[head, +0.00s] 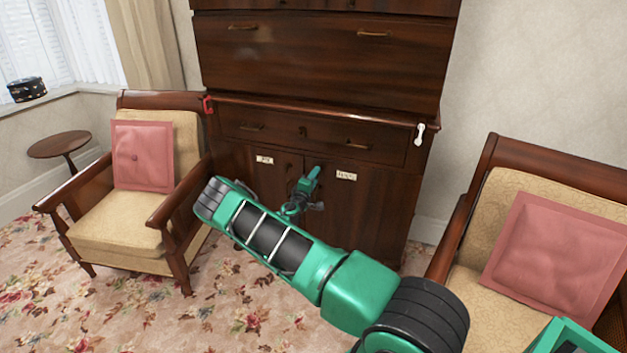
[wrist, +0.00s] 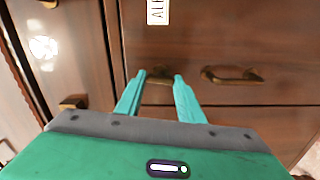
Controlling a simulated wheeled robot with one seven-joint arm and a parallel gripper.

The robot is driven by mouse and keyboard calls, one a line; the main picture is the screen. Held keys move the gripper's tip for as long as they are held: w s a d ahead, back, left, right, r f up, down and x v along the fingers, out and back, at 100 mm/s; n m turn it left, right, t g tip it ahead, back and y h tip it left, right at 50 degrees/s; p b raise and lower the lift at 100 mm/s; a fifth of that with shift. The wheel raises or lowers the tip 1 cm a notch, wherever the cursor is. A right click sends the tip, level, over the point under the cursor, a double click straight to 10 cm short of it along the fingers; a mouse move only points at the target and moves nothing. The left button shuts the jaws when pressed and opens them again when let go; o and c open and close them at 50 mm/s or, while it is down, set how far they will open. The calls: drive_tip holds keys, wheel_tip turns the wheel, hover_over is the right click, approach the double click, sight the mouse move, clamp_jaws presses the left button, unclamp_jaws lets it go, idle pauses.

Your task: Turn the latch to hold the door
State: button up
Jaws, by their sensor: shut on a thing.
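My gripper (head: 314,172) reaches the dark wooden cabinet at the top of its lower doors, near the gap between them. In the wrist view, its two green fingers (wrist: 161,78) are shut on a small brass piece (wrist: 160,74), which looks like the latch. The fingers partly cover it, and its exact turn is hard to tell. The right door (head: 362,215) appears closed, with a label (head: 346,176). A brass door handle (wrist: 232,75) is apart from the fingers, to their right in the wrist view. The left door (head: 235,167) carries another label (head: 265,160).
A drawer (head: 330,140) lies above the doors. A red hook-like piece (head: 208,105) and a white one (head: 420,134) sit at the cabinet's sides. Armchairs stand at left (head: 120,235) and right (head: 495,160). Patterned carpet (head: 120,315) is open at front left.

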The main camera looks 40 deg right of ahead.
drive_tip(key=shift+w+a+f+n, duration=0.15)
drive_tip(key=shift+w+a+n, duration=0.15)
drive_tip(key=shift+n, duration=0.4)
drive_tip(key=o, duration=1.1)
drive_tip(key=shift+c, duration=0.2)
drive_tip(key=shift+s+d, duration=0.15)
drive_tip(key=v, duration=1)
drive_tip(key=shift+s+a, duration=0.25)
drive_tip(key=shift+a, duration=0.1)
